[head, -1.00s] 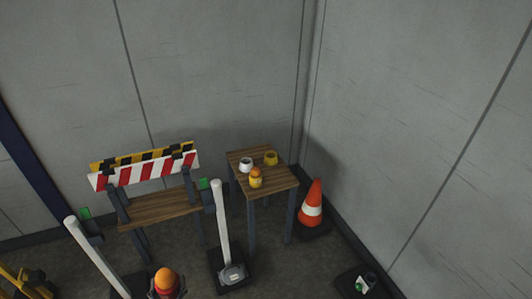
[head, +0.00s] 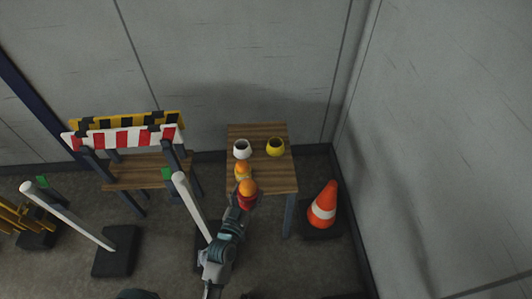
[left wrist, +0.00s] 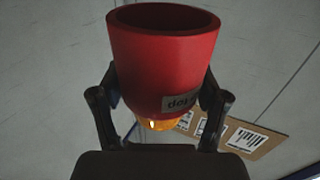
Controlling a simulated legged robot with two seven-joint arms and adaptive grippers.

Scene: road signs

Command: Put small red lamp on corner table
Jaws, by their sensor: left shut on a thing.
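My left gripper (head: 246,203) is shut on the small red lamp (head: 246,202), which has an orange dome on top. In the left wrist view the lamp's red base (left wrist: 163,60) sits between both fingers of the gripper (left wrist: 160,110), with the orange dome (left wrist: 163,124) partly hidden beneath it. The wooden corner table (head: 270,176) stands by the back wall. The held lamp overlaps its front edge in the head view; I cannot tell how high it is above the top. My right gripper is not in view.
On the table are a white pot (head: 242,149), a yellow pot (head: 276,147) and a yellow lamp with an orange dome (head: 242,171). The table's right front part is bare. A traffic cone (head: 322,205) stands right of it. A white post (head: 190,207) and striped barrier (head: 125,138) are left.

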